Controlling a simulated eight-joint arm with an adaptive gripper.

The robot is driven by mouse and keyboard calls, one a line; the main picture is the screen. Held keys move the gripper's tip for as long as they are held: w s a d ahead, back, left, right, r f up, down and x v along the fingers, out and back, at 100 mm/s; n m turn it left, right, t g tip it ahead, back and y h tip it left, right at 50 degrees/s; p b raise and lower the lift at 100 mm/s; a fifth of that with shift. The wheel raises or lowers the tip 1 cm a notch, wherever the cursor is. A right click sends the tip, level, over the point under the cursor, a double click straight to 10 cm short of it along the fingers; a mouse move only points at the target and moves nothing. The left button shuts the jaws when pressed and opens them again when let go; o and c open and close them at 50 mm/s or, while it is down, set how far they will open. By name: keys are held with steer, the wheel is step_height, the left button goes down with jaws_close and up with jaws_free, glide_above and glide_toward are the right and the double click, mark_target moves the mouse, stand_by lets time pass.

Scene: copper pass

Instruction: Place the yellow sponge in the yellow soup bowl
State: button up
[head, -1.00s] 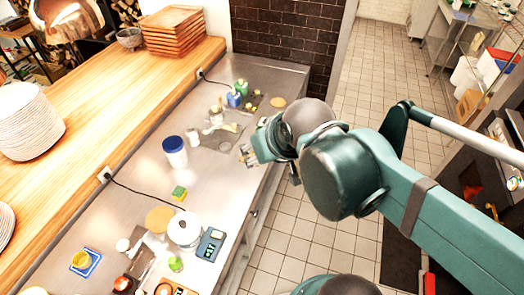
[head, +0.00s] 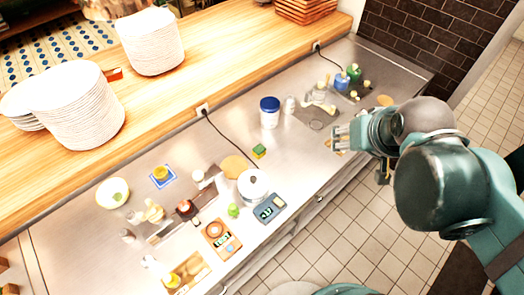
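A small sponge, yellow with a green layer (head: 259,151), lies on the steel counter left of my gripper, behind the white roll. A pale yellow bowl (head: 113,193) stands at the far left of the counter, near the wooden ledge. My gripper (head: 334,138) hangs over the counter's front edge at the right, well apart from both. Its fingers look spread, with nothing seen between them.
A blue-lidded white tub (head: 269,112) stands behind the sponge. A white roll (head: 253,184), a blue-grey scale (head: 270,208) and an orange scale (head: 221,238) stand nearer the front. Bottles (head: 341,80) crowd the back right. Plate stacks (head: 151,42) stand on the wooden ledge.

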steer(key=w+a+f+n+g, duration=0.2)
steer(key=w+a, duration=0.3)
steer(key=w, duration=0.2)
steer(key=n+g, duration=0.5)
steer(key=n, duration=0.1)
glide_above(257, 147)
steer(key=f, duration=1.9)
steer(key=shift+s+d+f, duration=0.1)
steer(key=shift+d+f, duration=0.15)
steer(key=shift+f, duration=0.15)
steer(key=shift+a+f+n, duration=0.25)
steer(key=shift+f+n, duration=0.05)
steer(key=shift+f, duration=0.05)
steer(key=shift+f, duration=1.3)
steer(key=shift+d+f, duration=0.1)
steer(key=shift+f, duration=2.5)
